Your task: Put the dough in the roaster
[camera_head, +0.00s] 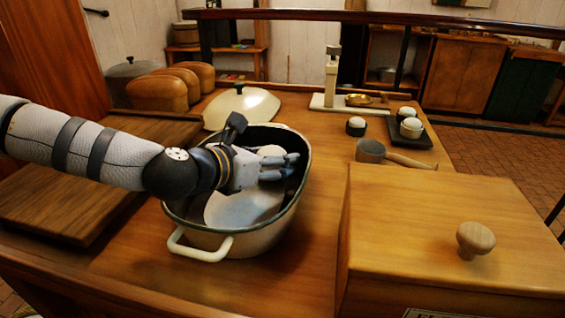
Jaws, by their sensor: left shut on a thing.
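The roaster (224,241) is a deep oval pot with a pale outside, a dark rim and a white handle at its near left end. It stands open on the wooden counter. My left gripper (283,166) reaches in from the left over the roaster, with its fingers at the rim level near the right wall. It is shut on a pale rounded lump, the dough (271,150), which shows only partly behind the fingers. The cream roaster lid (242,105) lies on the counter behind the roaster. My right gripper is out of view.
A wooden board (70,195) lies left of the roaster, with bread loaves (158,92) and a grey lidded pot (130,72) behind. A large wooden box (440,215) with a knob stands close right.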

